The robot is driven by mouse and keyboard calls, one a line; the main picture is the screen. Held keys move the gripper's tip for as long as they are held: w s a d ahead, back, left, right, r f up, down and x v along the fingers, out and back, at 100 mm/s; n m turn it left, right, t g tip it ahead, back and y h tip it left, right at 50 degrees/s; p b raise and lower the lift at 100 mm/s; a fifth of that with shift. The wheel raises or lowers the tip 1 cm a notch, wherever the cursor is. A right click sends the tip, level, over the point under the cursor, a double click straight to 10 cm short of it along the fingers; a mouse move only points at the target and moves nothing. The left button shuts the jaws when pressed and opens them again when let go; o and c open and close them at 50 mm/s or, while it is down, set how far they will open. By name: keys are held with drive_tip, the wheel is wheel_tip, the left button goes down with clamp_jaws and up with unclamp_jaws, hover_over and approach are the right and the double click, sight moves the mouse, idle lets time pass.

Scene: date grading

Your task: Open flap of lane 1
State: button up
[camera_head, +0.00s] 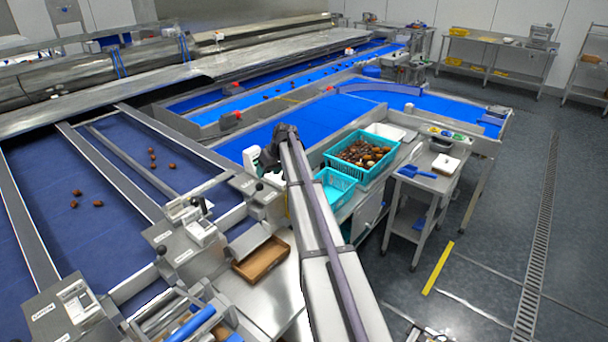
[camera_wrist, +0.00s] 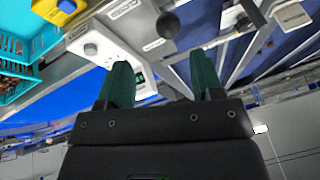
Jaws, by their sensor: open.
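My gripper (camera_head: 270,152) is over the right end of the sorting lanes in the head view, partly hidden by my own arm. In the wrist view its two green fingers are apart with nothing between them (camera_wrist: 162,84). Lane plates with handles and black-knobbed levers stand at the lane ends. One black knob (camera_head: 259,186) is just below my gripper in the head view, another knob (camera_head: 161,250) is nearer the front. In the wrist view a black knob (camera_wrist: 168,24) stands beyond the fingers, apart from them. The plate labels are too small to read, so I cannot tell which is lane 1.
A white control box (camera_wrist: 100,45) is close to the left finger. Several dates (camera_head: 152,155) lie on the dark blue belt. A wooden tray (camera_head: 262,260), a teal basket (camera_head: 337,188) and a teal crate of dates (camera_head: 378,172) stand to the right. The right floor is mostly clear.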

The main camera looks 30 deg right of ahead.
sight(258, 189)
drive_tip(key=b+x, duration=0.6)
drive_tip(key=x, duration=0.1)
drive_tip(key=a+b+x, duration=0.1)
drive_tip(key=b+x, duration=0.2)
drive_tip(key=b, duration=0.1)
drive_tip(key=shift+a+f, duration=0.1)
drive_tip(key=shift+f, duration=0.2)
drive_tip(key=shift+r, duration=0.1)
drive_tip(key=shift+r, duration=0.1)
drive_tip(key=shift+c, duration=0.3)
clamp_jaws()
